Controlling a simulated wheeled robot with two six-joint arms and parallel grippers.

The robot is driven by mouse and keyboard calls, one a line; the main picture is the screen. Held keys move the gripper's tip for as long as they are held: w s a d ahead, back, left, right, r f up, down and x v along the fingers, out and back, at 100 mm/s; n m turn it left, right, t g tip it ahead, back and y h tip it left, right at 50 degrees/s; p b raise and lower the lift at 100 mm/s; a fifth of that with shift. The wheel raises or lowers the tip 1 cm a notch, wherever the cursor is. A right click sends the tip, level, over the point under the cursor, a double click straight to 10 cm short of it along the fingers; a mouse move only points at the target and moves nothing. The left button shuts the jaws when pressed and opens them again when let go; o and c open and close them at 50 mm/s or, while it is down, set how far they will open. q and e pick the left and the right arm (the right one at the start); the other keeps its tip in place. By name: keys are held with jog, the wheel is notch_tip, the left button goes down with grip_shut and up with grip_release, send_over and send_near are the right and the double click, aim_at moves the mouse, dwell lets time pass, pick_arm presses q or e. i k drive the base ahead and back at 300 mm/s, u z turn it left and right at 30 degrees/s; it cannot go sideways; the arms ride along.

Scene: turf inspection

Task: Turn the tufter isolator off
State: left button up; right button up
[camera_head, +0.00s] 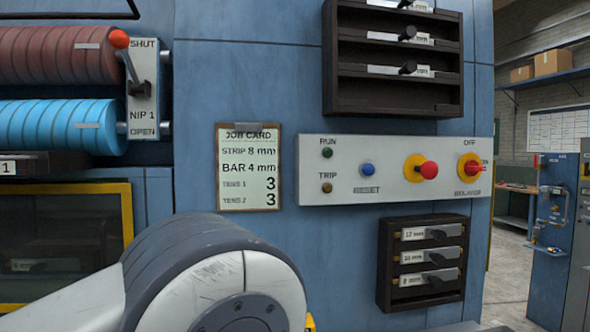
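The tufter isolator (470,168) is a red rotary handle on a round yellow plate, at the right end of a pale control panel (330,186). The red handle lies roughly level, towards the ON side. Nothing touches it. A large white and grey link of my arm fills the bottom left and middle of the head view. Neither gripper shows.
The panel also carries a red push-button (428,170) on yellow, a blue reset button (367,169), and run and trip lamps. Dark racks stand above (393,102) and below (382,262). A job card (249,167) hangs left. A red-knobbed lever (120,40) stands upper left.

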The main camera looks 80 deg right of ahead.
aim_at(471, 168)
jog(key=z, duration=2.2)
jog(key=k, duration=0.15)
jog(key=u, duration=1.6)
jog(key=i, duration=0.25)
jog(key=z, duration=2.5)
